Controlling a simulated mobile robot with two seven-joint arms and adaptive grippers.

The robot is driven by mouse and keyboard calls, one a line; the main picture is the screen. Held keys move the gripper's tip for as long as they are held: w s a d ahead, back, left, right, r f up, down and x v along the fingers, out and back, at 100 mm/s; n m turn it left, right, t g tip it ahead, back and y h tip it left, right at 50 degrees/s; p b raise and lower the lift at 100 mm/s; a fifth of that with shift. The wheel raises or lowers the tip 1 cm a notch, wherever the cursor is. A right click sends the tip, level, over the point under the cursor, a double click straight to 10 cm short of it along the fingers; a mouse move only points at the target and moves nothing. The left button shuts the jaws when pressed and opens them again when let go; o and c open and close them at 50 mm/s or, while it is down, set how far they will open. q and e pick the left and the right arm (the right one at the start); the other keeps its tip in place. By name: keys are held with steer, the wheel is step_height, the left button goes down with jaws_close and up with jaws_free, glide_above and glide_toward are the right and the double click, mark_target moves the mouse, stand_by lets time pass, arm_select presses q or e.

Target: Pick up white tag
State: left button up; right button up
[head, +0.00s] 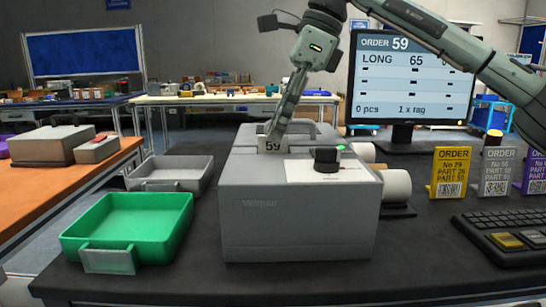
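The white tag (272,146), printed with 59, stands at the top of the grey printer machine (300,215). My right gripper (273,133) reaches down to the tag from above, with its fingertips at the tag's upper edge. The fingers show nearly edge-on, so I cannot tell whether they are open or shut on the tag. The tag's lower edge meets the machine's top in this view. My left gripper is not in view.
A green tray (145,213) and a grey tray (170,174) stand left of the machine. A monitor (409,82) shows order 59. Yellow (450,172), grey (496,170) and purple order cards stand at the right, behind a keyboard (512,237).

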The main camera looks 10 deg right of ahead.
steer(key=shift+f, duration=0.15)
steer(key=shift+c, duration=0.2)
jaws_close()
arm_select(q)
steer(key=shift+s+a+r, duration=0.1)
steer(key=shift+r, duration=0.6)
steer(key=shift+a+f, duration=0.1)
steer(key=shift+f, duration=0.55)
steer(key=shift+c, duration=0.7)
arm_select(e)
steer(key=s+a+r, duration=0.7)
steer(key=s+r, duration=0.1)
steer(key=r, duration=0.3)
steer(key=shift+s+a+r, duration=0.3)
steer(key=shift+s+a, duration=0.05)
steer(key=shift+s, duration=0.05)
